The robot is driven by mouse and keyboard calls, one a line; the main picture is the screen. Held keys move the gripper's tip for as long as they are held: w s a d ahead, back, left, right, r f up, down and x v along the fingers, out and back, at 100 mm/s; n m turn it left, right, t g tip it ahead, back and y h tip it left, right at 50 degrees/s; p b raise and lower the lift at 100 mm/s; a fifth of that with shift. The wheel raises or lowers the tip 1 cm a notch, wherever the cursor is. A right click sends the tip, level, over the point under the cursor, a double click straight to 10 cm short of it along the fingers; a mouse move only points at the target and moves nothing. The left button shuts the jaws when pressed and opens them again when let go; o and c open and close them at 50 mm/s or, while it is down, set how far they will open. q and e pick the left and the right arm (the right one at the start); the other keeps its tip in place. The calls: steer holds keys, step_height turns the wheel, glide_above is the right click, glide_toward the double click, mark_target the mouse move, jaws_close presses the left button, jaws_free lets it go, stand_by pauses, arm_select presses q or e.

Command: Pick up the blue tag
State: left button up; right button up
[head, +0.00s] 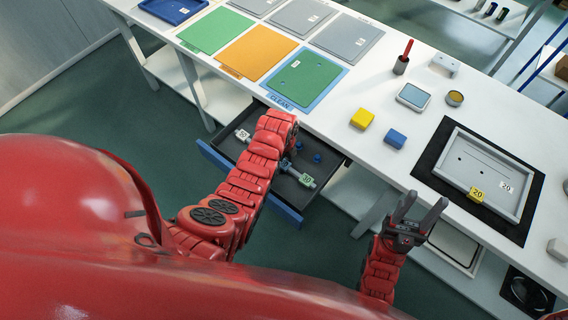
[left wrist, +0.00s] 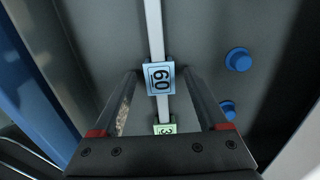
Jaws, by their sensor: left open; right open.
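The blue tag (left wrist: 159,78), marked 60, sits on a pale rail (left wrist: 153,25) inside the open drawer (head: 228,150). In the left wrist view my left gripper (left wrist: 160,73) is open, with one finger on each side of the blue tag and visible gaps to it. A green tag (left wrist: 164,129) is on the same rail, nearer the gripper's palm, and also shows in the head view (head: 307,180). In the head view my left arm hides most of the blue tag and the left fingers. My right gripper (head: 425,200) is open and empty beside the table's front edge.
A white tag (head: 242,135) is at the rail's left end. Blue knobs (left wrist: 238,59) stand on the drawer floor to the right of the rail. The white table (head: 345,110) above holds coloured panels, a yellow block (head: 362,118), a blue block (head: 396,138) and a grey tray (head: 480,165).

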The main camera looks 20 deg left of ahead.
arm_select(q)
jaws_close()
steer(key=shift+r, duration=0.15)
